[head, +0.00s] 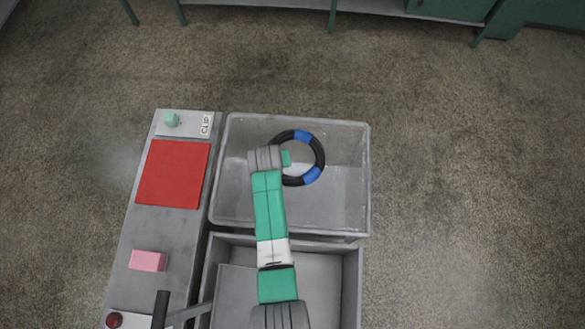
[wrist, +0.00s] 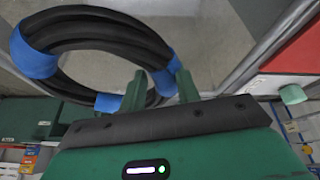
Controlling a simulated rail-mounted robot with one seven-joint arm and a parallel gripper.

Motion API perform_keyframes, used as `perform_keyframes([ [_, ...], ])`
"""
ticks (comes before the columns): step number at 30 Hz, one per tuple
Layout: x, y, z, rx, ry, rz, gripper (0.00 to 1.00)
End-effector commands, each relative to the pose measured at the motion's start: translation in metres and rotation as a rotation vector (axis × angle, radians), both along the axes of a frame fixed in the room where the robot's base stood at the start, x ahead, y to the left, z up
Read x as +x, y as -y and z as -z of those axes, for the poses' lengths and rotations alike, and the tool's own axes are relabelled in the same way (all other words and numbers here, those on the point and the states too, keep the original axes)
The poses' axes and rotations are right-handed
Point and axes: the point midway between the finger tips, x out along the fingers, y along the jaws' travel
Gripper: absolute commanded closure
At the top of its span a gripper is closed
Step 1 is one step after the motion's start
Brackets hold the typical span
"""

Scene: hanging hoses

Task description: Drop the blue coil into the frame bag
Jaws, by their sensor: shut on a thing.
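The blue coil (head: 321,153) is a ring of black hose with blue bands. My gripper (head: 287,158) is at the coil's left side, mostly hidden by my wrist. In the wrist view the two green fingers of my gripper (wrist: 161,86) are shut on the coil (wrist: 95,17) near a blue band, and the ring hangs out to the left.
A grey open bin (head: 357,285) adjoins the bag's near side. To the left a grey bench (head: 178,225) carries a red mat (head: 173,174), a pink block (head: 148,261), a green piece (head: 172,119) and a "CLIP" label (head: 206,123). Floor to the right is clear.

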Motion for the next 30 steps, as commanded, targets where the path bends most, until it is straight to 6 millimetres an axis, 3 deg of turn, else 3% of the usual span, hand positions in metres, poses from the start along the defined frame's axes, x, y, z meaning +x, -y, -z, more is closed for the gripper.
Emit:
perform_keyframes([
  [5, 0.001, 0.0, 0.005, 0.0, 0.002, 0.0, 1.0],
  [18, 0.0, 0.0, 0.059, 0.0, 0.001, 0.0, 1.0],
  [26, 0.0, 0.0, 0.058, 0.0, 0.001, 0.0, 1.0],
  [27, 0.0, 0.0, 0.058, 0.0, 0.001, 0.0, 0.66],
  [30, 0.0, 0.0, 0.058, 0.0, 0.001, 0.0, 0.46],
])
